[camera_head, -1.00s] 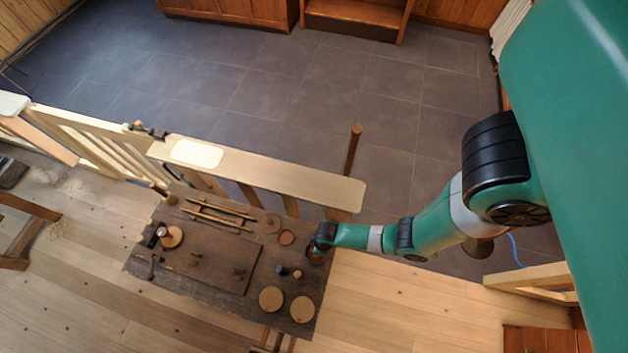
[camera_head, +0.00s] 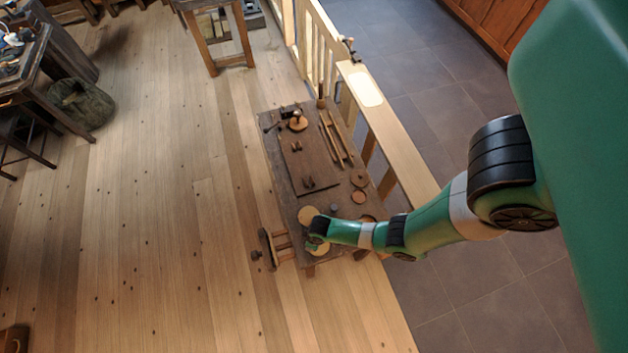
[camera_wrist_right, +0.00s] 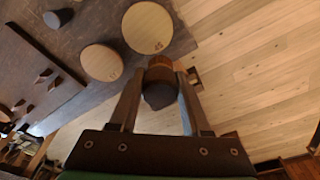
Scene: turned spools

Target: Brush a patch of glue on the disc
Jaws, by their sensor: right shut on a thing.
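Two pale round discs lie on the dark worktable, one (camera_head: 307,214) beside my right gripper and one (camera_head: 319,249) partly covered by it. They also show in the right wrist view, as a left disc (camera_wrist_right: 102,62) and a right disc (camera_wrist_right: 148,27). My right gripper (camera_head: 313,233) is shut on a stubby brown piece with a dark end (camera_wrist_right: 159,92), probably the brush, held just beside the discs in the wrist view. Whether it touches a disc I cannot tell. I can make out no glue patch. My left gripper is not in view.
On the worktable (camera_head: 285,180) are a dark grey cylinder (camera_head: 333,208), small round pieces (camera_head: 358,178), a raised board (camera_head: 308,166) and long thin tools (camera_head: 335,139). A round brown thing (camera_head: 367,220) sits beside my arm. A pale rail (camera_head: 399,139) runs along the right.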

